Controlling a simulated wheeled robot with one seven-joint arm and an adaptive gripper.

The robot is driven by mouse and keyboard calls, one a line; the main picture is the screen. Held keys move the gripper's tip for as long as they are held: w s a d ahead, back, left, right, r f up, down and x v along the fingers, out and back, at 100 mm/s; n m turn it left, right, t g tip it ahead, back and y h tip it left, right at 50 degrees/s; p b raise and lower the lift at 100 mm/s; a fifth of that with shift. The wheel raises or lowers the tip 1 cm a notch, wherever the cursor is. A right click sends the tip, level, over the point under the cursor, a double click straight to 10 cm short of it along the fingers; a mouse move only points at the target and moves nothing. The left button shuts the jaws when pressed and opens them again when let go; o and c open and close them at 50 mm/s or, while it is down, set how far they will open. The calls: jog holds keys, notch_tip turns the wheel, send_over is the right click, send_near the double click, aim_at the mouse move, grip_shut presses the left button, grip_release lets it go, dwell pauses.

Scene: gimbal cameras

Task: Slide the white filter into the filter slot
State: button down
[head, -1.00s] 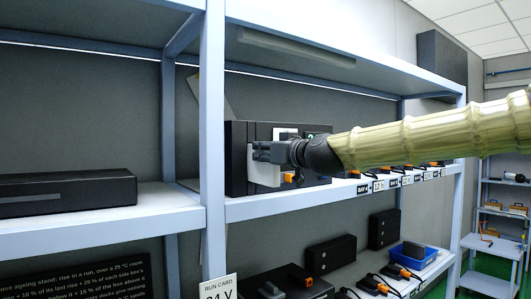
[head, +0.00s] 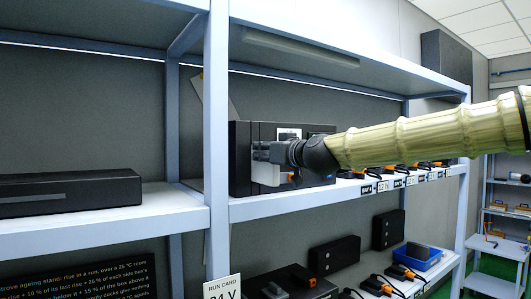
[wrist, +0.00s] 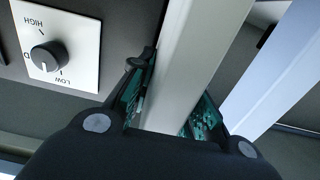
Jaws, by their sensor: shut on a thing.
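The white filter (head: 267,176) is a pale, flat bar. My gripper (head: 262,153) is shut on it in front of the left part of a black box (head: 240,150) on the upper shelf. In the wrist view the filter (wrist: 198,50) runs upward from between the dark fingers of my gripper (wrist: 168,100), with teal pads on either side. The box front (wrist: 130,35) is beside it, with a white dial plate (wrist: 78,65). The filter slot cannot be made out. Whether the filter touches the box cannot be told.
A pale shelf post (head: 217,130) stands close left of the box. A long black box (head: 75,192) lies on the left shelf section. Several orange-and-black plugs line the shelf to the right. The lower shelf holds a blue tray (head: 418,258) and black boxes.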

jog(key=shift+x, duration=0.95)
jog(key=c, duration=1.3)
grip_release()
jog(key=shift+o, duration=0.2)
jog(key=v, duration=1.2)
